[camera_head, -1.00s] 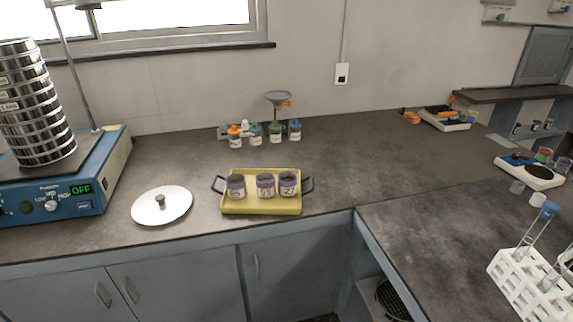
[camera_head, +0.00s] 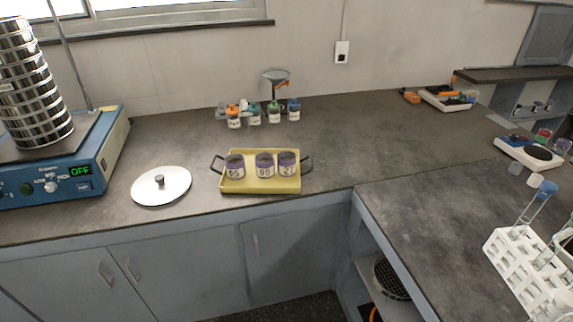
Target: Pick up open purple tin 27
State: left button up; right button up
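The purple tin 27 (camera_head: 287,164) stands upright on the right side of a yellow tray (camera_head: 260,186). Its top looks open and dark inside. Two similar purple tins stand to its left on the same tray, a middle one (camera_head: 264,166) and a left one (camera_head: 235,167). Their numbers are too small to read surely. The tray has a dark handle at each end. Neither of my grippers shows in the head view.
A round white lid (camera_head: 161,187) lies left of the tray. A blue sieve shaker (camera_head: 83,172) with a sieve stack (camera_head: 32,95) stands farther left. Several small bottles (camera_head: 254,115) and a funnel stand (camera_head: 276,77) are behind the tray. A white tube rack (camera_head: 522,262) is at right.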

aim_at(287, 164)
jog(key=u, duration=1.45)
jog(key=z, duration=1.45)
jog(key=i+j+u, duration=0.15)
jog(key=u, duration=0.3)
jog(key=i+u, duration=0.5)
jog(key=k+l, duration=0.05)
jog(key=k, duration=0.1)
